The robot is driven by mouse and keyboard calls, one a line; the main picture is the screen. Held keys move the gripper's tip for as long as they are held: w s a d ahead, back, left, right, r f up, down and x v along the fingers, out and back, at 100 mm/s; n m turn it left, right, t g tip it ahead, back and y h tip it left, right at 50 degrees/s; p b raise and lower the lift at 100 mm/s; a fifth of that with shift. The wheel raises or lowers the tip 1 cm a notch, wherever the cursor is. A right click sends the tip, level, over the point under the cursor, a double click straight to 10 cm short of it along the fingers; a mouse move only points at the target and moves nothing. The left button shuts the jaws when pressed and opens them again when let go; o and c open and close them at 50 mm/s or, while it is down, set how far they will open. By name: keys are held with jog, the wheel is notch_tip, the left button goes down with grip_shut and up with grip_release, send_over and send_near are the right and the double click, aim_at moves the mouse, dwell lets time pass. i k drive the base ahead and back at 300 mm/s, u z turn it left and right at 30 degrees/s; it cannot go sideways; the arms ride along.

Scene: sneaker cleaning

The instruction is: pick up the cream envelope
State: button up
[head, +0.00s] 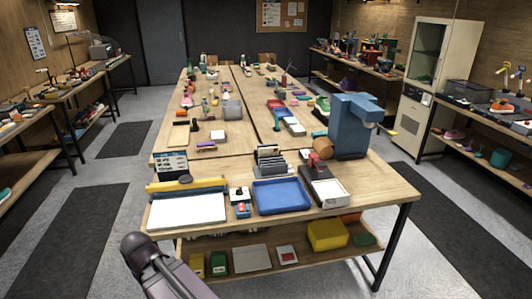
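I cannot single out the cream envelope with certainty. A flat pale beige piece (251,258) lies on the lower shelf of the near table, and a small tan square (180,134) lies farther back on the tabletop. Either could be it, but both are too small to tell. A rack of upright grey cards or envelopes (271,163) stands behind the blue tray. My gripper is not in view; only a dark part of my arm shows at the bottom left.
The near table (390,188) holds a white pad (187,210), a blue tray (281,194), a white box (328,192) and a tall blue machine (350,125). A yellow box (327,235) sits on its shelf. Floor aisles run along both sides.

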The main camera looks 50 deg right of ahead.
aim_at(268, 151)
jog(key=z, duration=0.6)
jog(key=i, duration=0.95)
jog(key=z, duration=0.6)
